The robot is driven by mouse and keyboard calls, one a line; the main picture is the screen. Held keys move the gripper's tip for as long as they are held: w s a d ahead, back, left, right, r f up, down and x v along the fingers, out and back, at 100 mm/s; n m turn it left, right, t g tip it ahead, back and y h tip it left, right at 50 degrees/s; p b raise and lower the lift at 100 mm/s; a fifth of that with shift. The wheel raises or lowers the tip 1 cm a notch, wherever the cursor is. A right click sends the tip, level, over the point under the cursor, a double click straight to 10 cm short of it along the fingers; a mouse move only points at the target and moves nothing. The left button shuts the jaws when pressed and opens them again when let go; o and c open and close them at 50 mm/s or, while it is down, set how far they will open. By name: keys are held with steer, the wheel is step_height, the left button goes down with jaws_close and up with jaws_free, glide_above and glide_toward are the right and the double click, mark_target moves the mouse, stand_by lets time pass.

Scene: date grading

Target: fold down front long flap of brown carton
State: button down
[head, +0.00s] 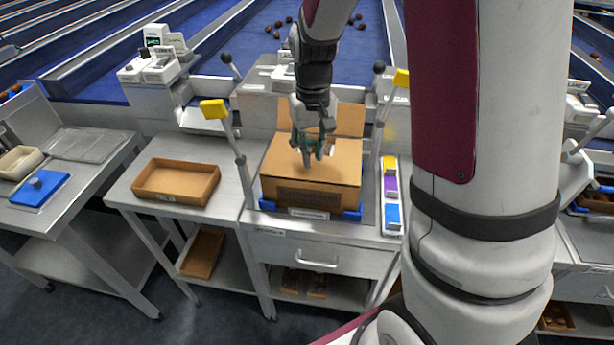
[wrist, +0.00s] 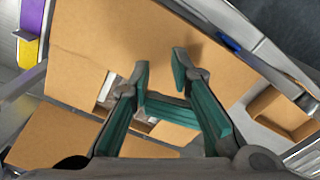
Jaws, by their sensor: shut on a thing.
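The brown carton (head: 312,198) stands on the metal bench in the head view, held by blue corner pieces. Its front long flap (head: 342,162) lies over the top, close to level; it fills the upper middle of the wrist view (wrist: 105,42). A back flap (head: 350,118) stands raised behind. My gripper (head: 311,160) points down over the carton top. In the wrist view, its two green fingers (wrist: 163,70) show a gap at the tips, close against the front flap; the exact contact is hidden. Narrow openings into the carton show beyond the flap's edge.
A narrow white tray with yellow, purple and blue blocks (head: 391,190) lies close on the right. A shallow brown tray (head: 177,198) sits on the left bench.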

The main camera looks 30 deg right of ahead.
step_height(320, 180, up, 10)
steer(key=p, duration=0.4)
steer(key=shift+p, duration=0.3)
